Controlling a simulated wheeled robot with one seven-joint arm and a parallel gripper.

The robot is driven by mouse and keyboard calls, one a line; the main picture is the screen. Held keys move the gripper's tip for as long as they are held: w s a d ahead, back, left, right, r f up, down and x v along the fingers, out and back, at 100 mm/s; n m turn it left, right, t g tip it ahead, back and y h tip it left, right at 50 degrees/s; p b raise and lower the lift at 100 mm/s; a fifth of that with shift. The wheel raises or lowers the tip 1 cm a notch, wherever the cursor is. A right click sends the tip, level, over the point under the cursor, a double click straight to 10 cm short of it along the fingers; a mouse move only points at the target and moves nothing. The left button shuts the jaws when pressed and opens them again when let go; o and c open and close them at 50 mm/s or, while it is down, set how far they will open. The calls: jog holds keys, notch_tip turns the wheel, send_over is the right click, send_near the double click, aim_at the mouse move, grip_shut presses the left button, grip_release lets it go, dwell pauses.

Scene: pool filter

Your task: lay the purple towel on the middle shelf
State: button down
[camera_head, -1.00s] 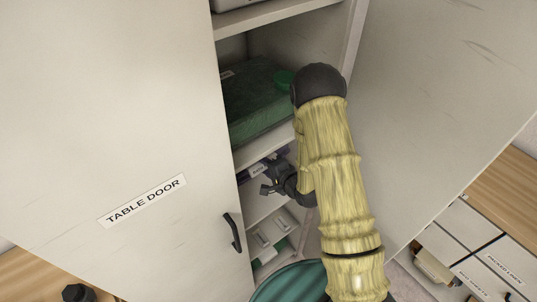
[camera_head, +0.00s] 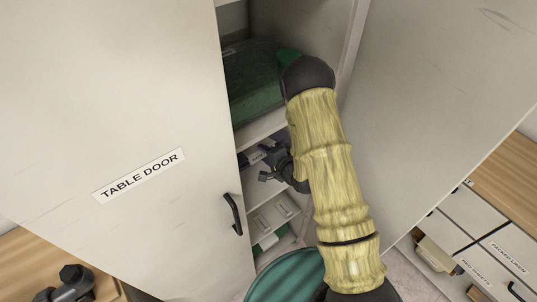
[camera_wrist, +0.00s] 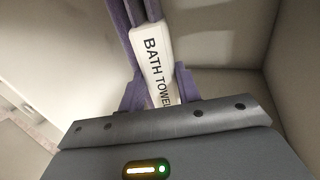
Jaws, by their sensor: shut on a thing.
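The purple towel (camera_wrist: 130,20) carries a white label reading "BATH TOWEL" in the wrist view. It runs away from my gripper into a pale cabinet space. The middle shelf (camera_head: 262,187) is the pale board near my gripper, largely hidden by my arm. I cannot tell whether the towel touches it.
A folded green item (camera_head: 255,85) fills the shelf above. White boxes (camera_head: 272,215) sit lower down. The cabinet door marked "TABLE DOOR" (camera_head: 140,175) stands open at left, another door (camera_head: 440,90) at right. A teal round container (camera_head: 287,277) stands below my arm.

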jog(key=f, duration=0.1)
jog(key=w+f+b, duration=0.1)
jog(key=a+f+b, duration=0.1)
jog(key=shift+w+f, duration=0.2)
jog(key=shift+f, duration=0.1)
jog(key=shift+s+f+b, duration=0.15)
jog(key=shift+f+b, duration=0.2)
jog(key=shift+d+f+b, duration=0.3)
jog(key=shift+f+b, duration=0.15)
jog(key=shift+f, duration=0.1)
jog(key=shift+s+r, duration=0.1)
grip_release()
jog(key=shift+a, duration=0.15)
